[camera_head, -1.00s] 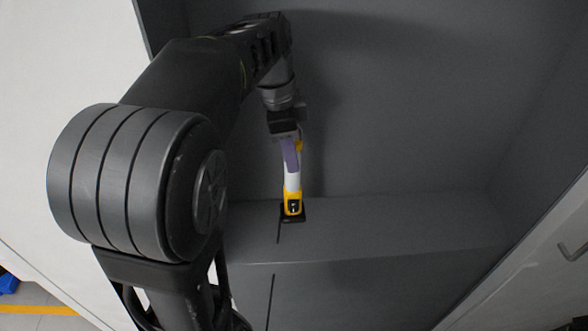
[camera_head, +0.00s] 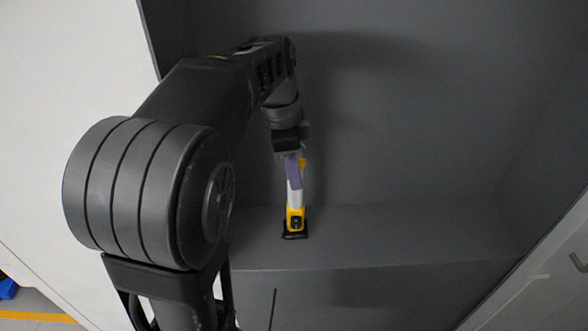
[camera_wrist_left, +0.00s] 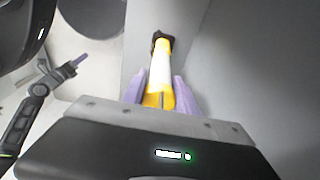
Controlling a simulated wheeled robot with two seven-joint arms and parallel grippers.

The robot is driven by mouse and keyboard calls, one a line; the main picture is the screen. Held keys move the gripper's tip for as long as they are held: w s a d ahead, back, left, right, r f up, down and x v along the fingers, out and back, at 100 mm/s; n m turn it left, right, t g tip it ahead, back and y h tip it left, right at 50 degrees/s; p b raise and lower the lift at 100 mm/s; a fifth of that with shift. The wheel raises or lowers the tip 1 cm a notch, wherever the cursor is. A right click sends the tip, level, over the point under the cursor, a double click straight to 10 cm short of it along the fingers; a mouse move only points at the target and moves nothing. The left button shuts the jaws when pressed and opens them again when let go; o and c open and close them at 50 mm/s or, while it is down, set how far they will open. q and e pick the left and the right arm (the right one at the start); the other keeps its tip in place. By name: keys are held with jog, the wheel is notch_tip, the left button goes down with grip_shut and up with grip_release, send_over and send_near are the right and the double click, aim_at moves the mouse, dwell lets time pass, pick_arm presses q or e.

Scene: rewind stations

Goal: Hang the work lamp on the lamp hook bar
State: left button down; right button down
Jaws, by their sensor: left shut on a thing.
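The work lamp (camera_head: 294,198) has a white tube, a yellow end and a black foot. In the head view it stands nearly upright in the picture, with its foot over the grey ledge; I cannot tell whether it touches. My left gripper (camera_head: 292,168), with purple fingers, is shut on its upper part. In the left wrist view the lamp (camera_wrist_left: 160,70) lies between the purple fingers (camera_wrist_left: 159,92). Another arm of mine with a purple fingertip, seemingly my right gripper (camera_wrist_left: 77,61), shows at the left; its opening is unclear. I cannot make out the lamp hook bar.
A grey recess with a back wall (camera_head: 400,120) and a ledge (camera_head: 420,232) surrounds the lamp. A white panel (camera_head: 60,120) stands at the left, and a pale panel with a handle (camera_head: 578,262) at the right. The ledge right of the lamp is clear.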

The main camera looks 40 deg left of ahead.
pick_arm(q)
jog(key=c, duration=1)
grip_release()
jog(key=shift+o, duration=0.2)
jog(key=shift+p, duration=0.3)
jog(key=r, duration=0.4)
jog(key=shift+s+a+r+b, duration=0.2)
jog(key=shift+a+r+b, duration=0.1)
jog(key=shift+r+b, duration=0.05)
jog(key=r+p, duration=0.2)
jog(key=shift+s+a+r, duration=0.1)
jog(key=shift+a+r, duration=0.1)
jog(key=shift+r, duration=0.15)
jog(key=shift+s+r+p, duration=0.1)
jog(key=shift+r+p, duration=0.15)
jog(key=shift+p, duration=0.1)
jog(key=shift+f, duration=0.1)
